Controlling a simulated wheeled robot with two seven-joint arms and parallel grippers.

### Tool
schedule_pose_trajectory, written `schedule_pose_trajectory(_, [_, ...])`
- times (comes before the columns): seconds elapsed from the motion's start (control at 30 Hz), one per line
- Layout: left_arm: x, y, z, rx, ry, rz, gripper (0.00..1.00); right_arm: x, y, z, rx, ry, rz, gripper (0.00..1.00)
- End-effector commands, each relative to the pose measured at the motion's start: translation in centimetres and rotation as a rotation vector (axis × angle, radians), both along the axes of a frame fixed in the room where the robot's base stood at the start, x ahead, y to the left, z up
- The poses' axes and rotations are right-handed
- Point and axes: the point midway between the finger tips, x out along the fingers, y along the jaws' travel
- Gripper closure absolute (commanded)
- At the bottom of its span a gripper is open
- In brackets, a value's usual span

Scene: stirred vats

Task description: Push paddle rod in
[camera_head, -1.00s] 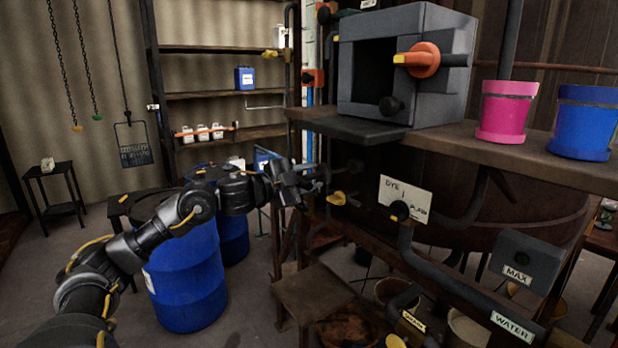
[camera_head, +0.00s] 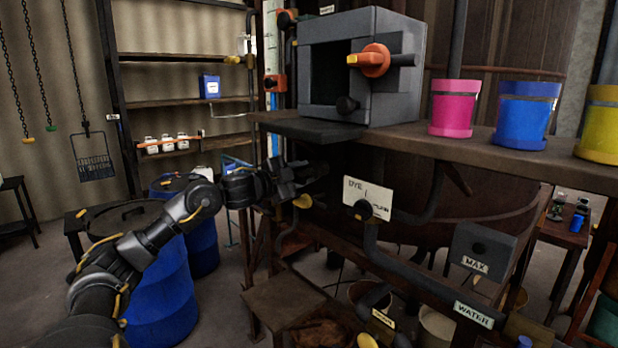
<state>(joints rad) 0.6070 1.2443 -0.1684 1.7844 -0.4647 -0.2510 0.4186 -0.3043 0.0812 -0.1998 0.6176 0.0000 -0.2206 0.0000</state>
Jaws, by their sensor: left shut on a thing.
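My left gripper (camera_head: 292,180) reaches in from the left, beside the left end of the large dark brown vat (camera_head: 420,180) under the shelf. It is shut on a dark, thin part, which appears to be the end of the paddle rod (camera_head: 314,170). The rod points right toward the vat; most of it is hidden by the gripper and shadow. A yellow handle (camera_head: 303,201) shows just below and right of the gripper; I cannot tell whether they touch. My right gripper is not in view.
A grey box with an orange handle (camera_head: 372,60) stands on the wooden shelf (camera_head: 480,150), with pink (camera_head: 453,108), blue (camera_head: 526,115) and yellow (camera_head: 600,125) pots. A dye label (camera_head: 367,198) and pipes are right of the gripper. Blue barrels (camera_head: 165,290) stand behind my left arm.

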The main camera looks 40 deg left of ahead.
Motion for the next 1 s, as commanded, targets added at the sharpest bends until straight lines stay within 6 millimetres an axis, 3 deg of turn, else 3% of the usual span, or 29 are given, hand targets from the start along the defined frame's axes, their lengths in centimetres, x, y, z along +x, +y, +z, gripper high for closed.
schedule_pose_trajectory(0.17, [0.0,0.0,0.2,-0.003,-0.003,0.0,1.0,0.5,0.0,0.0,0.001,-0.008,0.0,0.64])
schedule_pose_trajectory(0.2, [0.0,0.0,0.2,-0.003,-0.003,0.0,0.61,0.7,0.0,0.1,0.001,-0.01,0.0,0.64])
schedule_pose_trajectory(0.3, [0.0,0.0,0.1,-0.002,-0.002,-0.001,0.48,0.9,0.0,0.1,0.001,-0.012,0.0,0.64])
schedule_pose_trajectory(0.67, [-0.3,0.0,0.0,0.002,-0.002,-0.001,0.47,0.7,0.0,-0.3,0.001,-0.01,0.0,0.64])
schedule_pose_trajectory(0.87, [-2.8,0.2,-0.7,0.009,0.001,-0.002,0.47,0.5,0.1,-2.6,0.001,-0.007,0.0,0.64])
schedule_pose_trajectory(1.0, [-4.8,0.7,-1.0,0.008,0.001,0.002,0.47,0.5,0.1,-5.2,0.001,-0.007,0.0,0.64])
